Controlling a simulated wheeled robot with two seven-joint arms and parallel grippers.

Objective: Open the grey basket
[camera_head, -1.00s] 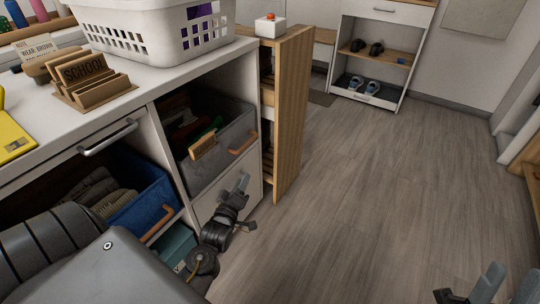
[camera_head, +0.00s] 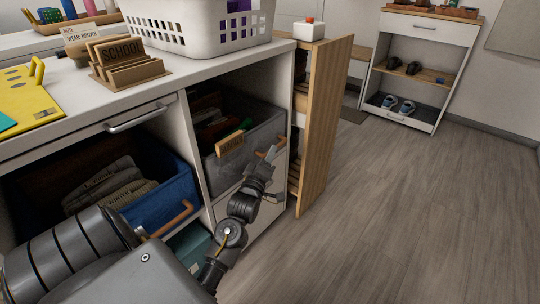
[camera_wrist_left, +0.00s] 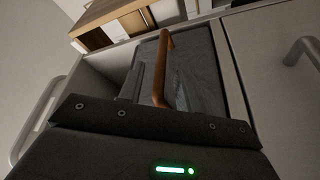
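The grey basket (camera_head: 228,165) sits in the upper right cubby of the white unit, its front roughly level with the cubby opening. Its orange-brown handle (camera_wrist_left: 166,70) shows in the wrist view, just in front of my gripper. My left gripper (camera_head: 269,156) is at the basket's front, at the handle, and hides part of it in the head view. The fingers look apart, with the handle between or very close to them; contact is not clear. My right gripper is out of view.
A blue basket (camera_head: 160,202) with folded cloth sits in the cubby to the left. A tall wooden pull-out (camera_head: 322,120) stands out just right of the grey basket. A white laundry basket (camera_head: 195,38) is on the counter. The floor (camera_head: 400,215) to the right is clear.

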